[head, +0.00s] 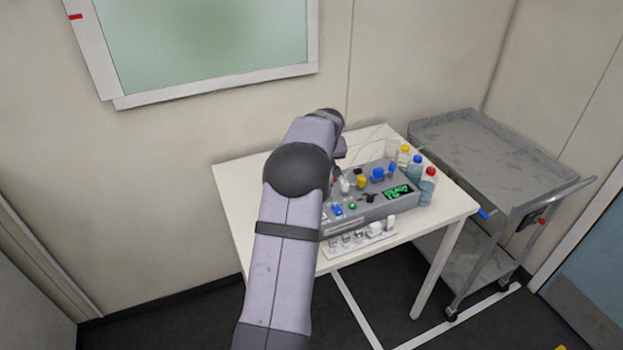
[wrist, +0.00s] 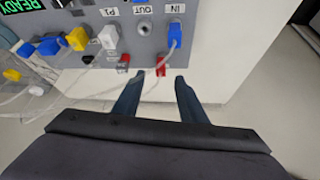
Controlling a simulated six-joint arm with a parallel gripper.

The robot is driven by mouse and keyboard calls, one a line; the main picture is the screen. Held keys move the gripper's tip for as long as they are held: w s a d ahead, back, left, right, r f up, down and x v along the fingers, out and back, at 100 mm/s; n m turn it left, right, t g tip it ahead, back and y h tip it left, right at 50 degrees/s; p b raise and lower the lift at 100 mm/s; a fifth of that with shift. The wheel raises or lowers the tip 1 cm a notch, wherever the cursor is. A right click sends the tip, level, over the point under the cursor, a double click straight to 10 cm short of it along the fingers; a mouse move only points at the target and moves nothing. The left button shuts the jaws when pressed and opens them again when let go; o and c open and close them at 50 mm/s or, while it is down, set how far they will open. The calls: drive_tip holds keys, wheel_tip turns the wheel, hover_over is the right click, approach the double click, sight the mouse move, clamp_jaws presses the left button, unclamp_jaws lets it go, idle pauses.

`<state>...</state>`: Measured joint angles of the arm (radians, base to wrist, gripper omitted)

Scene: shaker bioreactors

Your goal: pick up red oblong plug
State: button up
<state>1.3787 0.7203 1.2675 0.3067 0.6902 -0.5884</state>
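Two small red pieces sit at the near edge of the grey device panel in the wrist view. One red plug (wrist: 161,67) looks narrow and elongated and lies just ahead of the gap between my fingertips. The other red piece (wrist: 123,63) is to its left, beyond my left fingertip. I cannot tell for sure which is the oblong plug. My gripper (wrist: 159,78) is open, with a finger on each side and nothing visible held between them. In the head view my arm hides the gripper and part of the device.
The grey device (head: 371,209) stands on a white table (head: 245,200). A blue plug (wrist: 174,35), a white plug (wrist: 109,37) and a yellow plug (wrist: 77,39) stand close by, with thin tubes. Capped bottles (head: 427,187) and a vial rack (head: 360,238) flank the device. A grey cart (head: 470,150) is at right.

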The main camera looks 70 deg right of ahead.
drive_tip(key=shift+p+x, duration=1.6)
drive_tip(key=shift+x, duration=1)
drive_tip(key=shift+w, duration=0.1)
clamp_jaws()
